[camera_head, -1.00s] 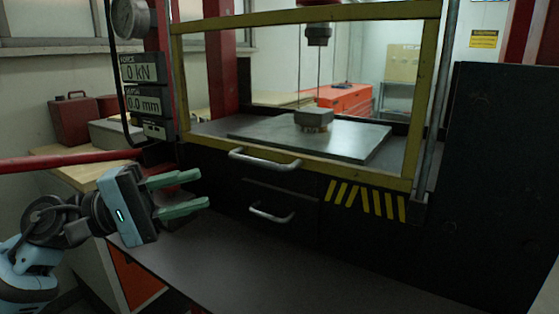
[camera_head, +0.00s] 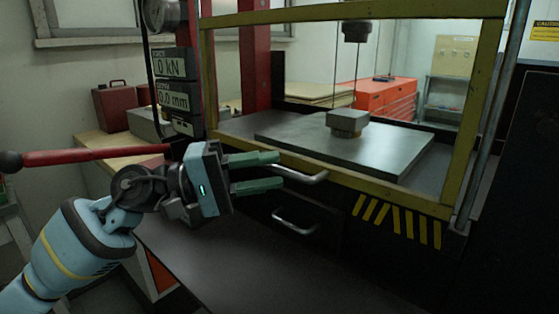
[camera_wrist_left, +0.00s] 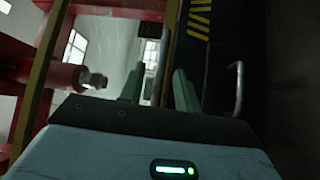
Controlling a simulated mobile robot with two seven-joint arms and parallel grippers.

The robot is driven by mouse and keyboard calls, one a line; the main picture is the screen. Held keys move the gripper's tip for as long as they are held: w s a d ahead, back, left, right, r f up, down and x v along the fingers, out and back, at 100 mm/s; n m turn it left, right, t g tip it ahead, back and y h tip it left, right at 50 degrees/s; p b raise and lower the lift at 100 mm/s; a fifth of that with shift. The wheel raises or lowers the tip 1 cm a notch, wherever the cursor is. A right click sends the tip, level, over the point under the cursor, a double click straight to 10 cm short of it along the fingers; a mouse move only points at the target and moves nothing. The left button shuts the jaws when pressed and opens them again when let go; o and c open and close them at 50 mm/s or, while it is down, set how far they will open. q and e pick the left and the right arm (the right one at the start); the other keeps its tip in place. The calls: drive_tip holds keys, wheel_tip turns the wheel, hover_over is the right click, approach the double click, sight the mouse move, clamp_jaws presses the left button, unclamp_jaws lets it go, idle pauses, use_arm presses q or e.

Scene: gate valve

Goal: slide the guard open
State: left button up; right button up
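The guard is a yellow-framed clear panel (camera_head: 360,182) on the press, lowered in front of its work plate. A silver handle (camera_head: 303,174) sits on its bottom rail. My left gripper (camera_head: 280,171) is open at the left part of this handle, fingers pointing right. In the left wrist view, my left gripper (camera_wrist_left: 158,90) shows its two green fingers apart, with a pale strip between them that looks like the guard handle. I cannot tell whether they touch it. My right gripper is not in view.
A second silver handle (camera_head: 296,222) is below on the dark front; it also shows in the left wrist view (camera_wrist_left: 239,90). A red lever (camera_head: 90,156) extends at the left, above my arm. Force and depth displays (camera_head: 172,80) stand left of the guard. A dark ledge (camera_head: 250,275) lies below.

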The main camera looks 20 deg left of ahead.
use_arm(q)
drive_tip(key=shift+p+x, duration=0.45)
drive_tip(key=shift+x, duration=1)
clamp_jaws()
